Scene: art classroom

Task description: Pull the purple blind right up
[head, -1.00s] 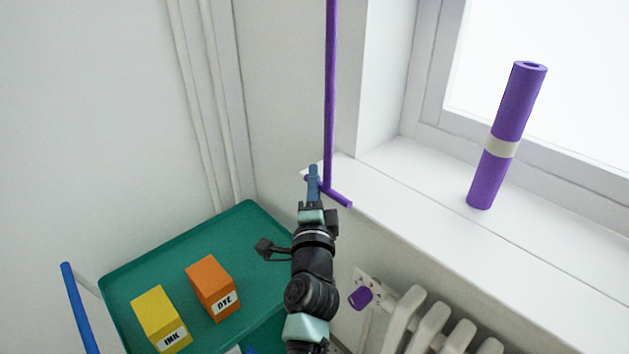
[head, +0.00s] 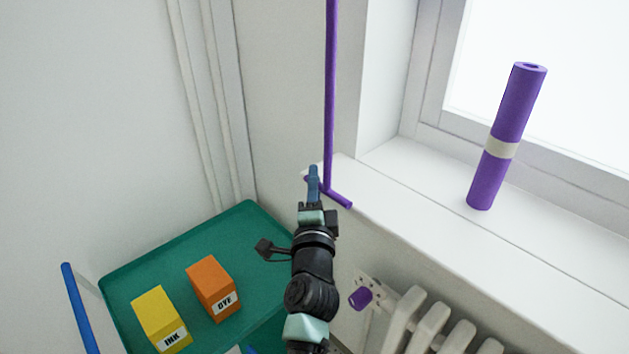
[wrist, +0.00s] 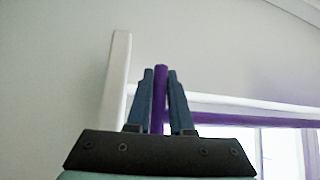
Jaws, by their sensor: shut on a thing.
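A purple pull rod (head: 330,90) hangs upright in the head view beside the window recess, with a short purple crossbar (head: 341,199) at its lower end. My gripper (head: 313,178) is at the left part of this crossbar, its blue fingers pointing up. In the wrist view a purple bar (wrist: 160,98) stands between the two fingers, and my gripper is shut on it. The purple blind (wrist: 235,119) shows in the wrist view as a thin band under a white rail. The rest of the blind is out of view.
A purple roll (head: 508,120) with a pale band stands on the white windowsill (head: 420,215). A white radiator (head: 405,315) is below the sill. To the left, a green cart (head: 250,225) carries a yellow INK box (head: 160,315) and an orange DYE box (head: 210,280).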

